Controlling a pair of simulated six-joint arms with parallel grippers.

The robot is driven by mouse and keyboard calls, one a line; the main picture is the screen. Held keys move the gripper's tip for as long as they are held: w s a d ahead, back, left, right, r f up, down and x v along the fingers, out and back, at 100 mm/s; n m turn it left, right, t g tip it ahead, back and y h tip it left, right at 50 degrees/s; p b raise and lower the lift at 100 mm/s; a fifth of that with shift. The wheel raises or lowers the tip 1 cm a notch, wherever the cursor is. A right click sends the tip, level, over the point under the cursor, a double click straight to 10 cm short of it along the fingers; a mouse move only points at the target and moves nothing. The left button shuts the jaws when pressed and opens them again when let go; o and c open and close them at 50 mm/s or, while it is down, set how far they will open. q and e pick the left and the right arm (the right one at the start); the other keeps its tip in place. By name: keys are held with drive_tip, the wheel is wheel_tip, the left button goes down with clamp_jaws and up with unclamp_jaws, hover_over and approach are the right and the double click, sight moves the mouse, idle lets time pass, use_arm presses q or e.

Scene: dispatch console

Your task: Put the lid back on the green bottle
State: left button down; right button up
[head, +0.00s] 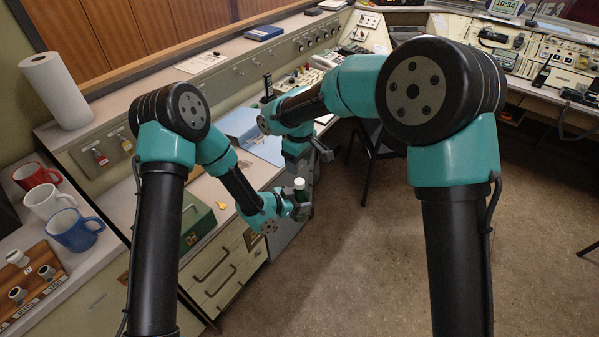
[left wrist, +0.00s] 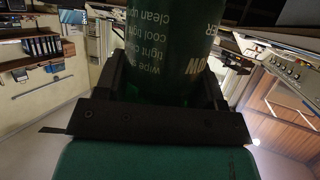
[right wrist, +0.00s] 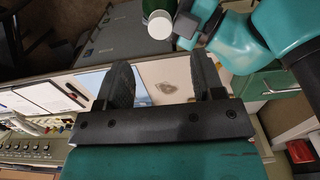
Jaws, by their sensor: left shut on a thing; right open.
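The green bottle (head: 301,196) is held out in front of the counter, roughly upright, in my left gripper (head: 298,207). In the left wrist view the shut fingers (left wrist: 165,85) clasp the bottle's printed green body (left wrist: 170,45). A round white lid (head: 299,183) sits on the bottle's top; whether it is fully seated cannot be told. The right wrist view shows the lid (right wrist: 160,25) with a bit of green bottle (right wrist: 156,6) beyond it. My right gripper (head: 322,150) is just above the bottle, apart from it. Its fingers (right wrist: 160,82) are spread and empty.
A green box (head: 197,218) and a small yellow item (head: 221,205) lie on the counter. Several mugs (head: 75,230) and a paper roll (head: 55,90) stand at left. A blue sheet (head: 240,122) lies behind the grippers. Open floor (head: 350,270) is at right.

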wheel_tip(320, 180, up, 4)
drive_tip(key=shift+f, duration=0.15)
drive_tip(key=shift+f, duration=0.1)
idle(0.4)
drive_tip(key=s+d+f+m+y, duration=0.25)
drive_tip(key=d+f, duration=0.45)
drive_tip(key=f, duration=0.4)
drive_tip(key=s+d+f+m+y, duration=0.1)
drive_tip(key=s+d+f+m, duration=0.25)
drive_tip(key=d+f, duration=0.6)
drive_tip(key=s+d+f+m, duration=0.3)
drive_tip(key=s+d+f, duration=0.2)
drive_tip(key=s, duration=0.4)
drive_tip(key=s+d+f+m, duration=0.4)
drive_tip(key=s+d+f, duration=0.2)
drive_tip(key=s, duration=0.3)
drive_tip(key=shift+f+m+t, duration=0.3)
drive_tip(key=shift+f+t, duration=0.1)
drive_tip(key=shift+f, duration=0.05)
